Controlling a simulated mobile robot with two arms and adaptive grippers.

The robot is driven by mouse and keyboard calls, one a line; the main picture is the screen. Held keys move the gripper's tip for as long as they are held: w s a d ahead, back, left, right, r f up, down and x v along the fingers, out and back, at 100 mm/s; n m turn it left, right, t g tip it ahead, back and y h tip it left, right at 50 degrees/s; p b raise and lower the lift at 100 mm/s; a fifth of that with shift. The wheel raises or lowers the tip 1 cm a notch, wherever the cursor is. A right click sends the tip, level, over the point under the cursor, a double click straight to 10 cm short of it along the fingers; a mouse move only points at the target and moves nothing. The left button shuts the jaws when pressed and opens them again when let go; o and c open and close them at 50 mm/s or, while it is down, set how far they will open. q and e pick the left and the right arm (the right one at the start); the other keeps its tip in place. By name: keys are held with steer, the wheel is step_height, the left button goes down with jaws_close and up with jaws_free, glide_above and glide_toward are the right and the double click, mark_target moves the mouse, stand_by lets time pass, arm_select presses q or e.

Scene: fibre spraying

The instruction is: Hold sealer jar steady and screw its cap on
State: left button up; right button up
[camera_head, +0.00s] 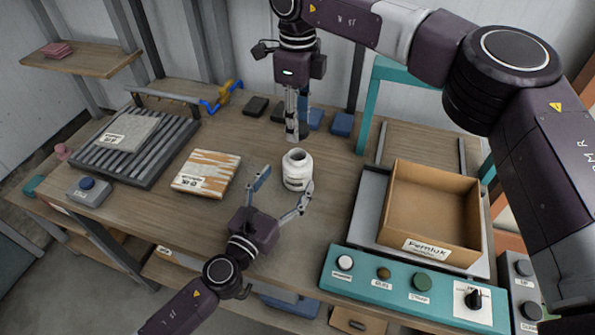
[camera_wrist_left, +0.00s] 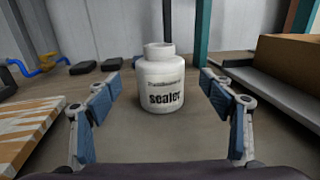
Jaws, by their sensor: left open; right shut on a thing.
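The white sealer jar (camera_head: 297,172) stands upright on the wooden bench, its neck bare and open at the top. It also shows in the left wrist view (camera_wrist_left: 161,82), with its "sealer" label facing that camera. My left gripper (camera_head: 283,190) is open, its fingers spread on the near side of the jar; in the left wrist view the jar stands between and beyond the fingertips (camera_wrist_left: 161,85), apart from them. My right gripper (camera_head: 293,136) points down behind the jar, shut on the cap, which its fingers mostly hide.
A cardboard box (camera_head: 432,205) stands in a grey tray at the right, behind the teal button panel (camera_head: 405,287). A striped package (camera_head: 206,172) lies left of the jar. A roller rack (camera_head: 135,150) is further left. Small dark and blue blocks lie at the back.

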arm_select(q)
steer(key=x, duration=0.7)
steer(key=shift+c, duration=0.3)
steer(key=c, duration=1.7)
steer(key=shift+c, duration=0.2)
arm_select(e)
glide_above(298, 155)
steer(key=shift+w+f, duration=0.1)
steer(key=shift+f, duration=2.4)
